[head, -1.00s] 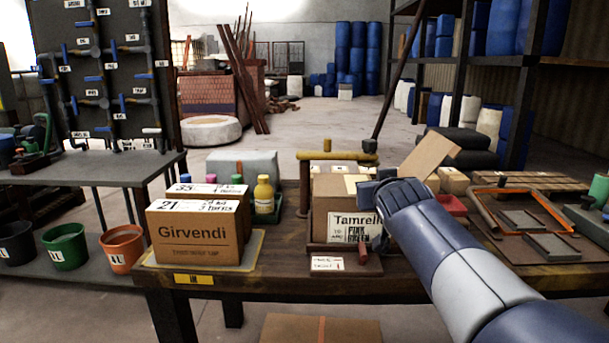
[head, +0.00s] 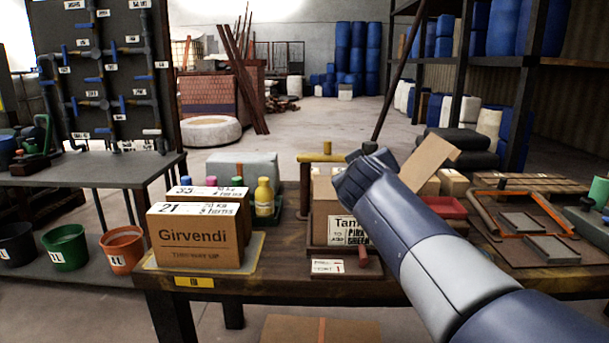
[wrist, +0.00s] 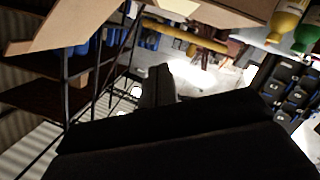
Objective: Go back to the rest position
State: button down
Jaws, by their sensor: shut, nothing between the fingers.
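My gripper (head: 368,155) is at the end of my raised blue and grey arm, above the middle of the workbench (head: 262,277). It is in front of the open cardboard box labelled "Tamrell" (head: 321,190) and covers part of its label. In the wrist view the shut fingers (wrist: 158,88) show dark and tilted, with nothing seen between them. The wrist view looks across the room at a slant.
A "Girvendi" carton (head: 197,240) stands on a yellow-edged mat at left, with bottles (head: 264,197) behind it. A yellow bar on a post (head: 328,158) rises behind the Tamrell box. A red tray (head: 445,208) and an orange-edged frame (head: 545,205) lie at right.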

jog(key=a+r+n+t+h+p, duration=0.1)
jog(key=a+r+n+p, duration=0.3)
jog(key=a+n+p, duration=0.2)
jog(key=a+n, duration=0.1)
jog(key=a, duration=0.1)
jog(key=shift+w+a+h, duration=0.15)
jog(key=shift+a+h, duration=0.15)
dwell(0.4)
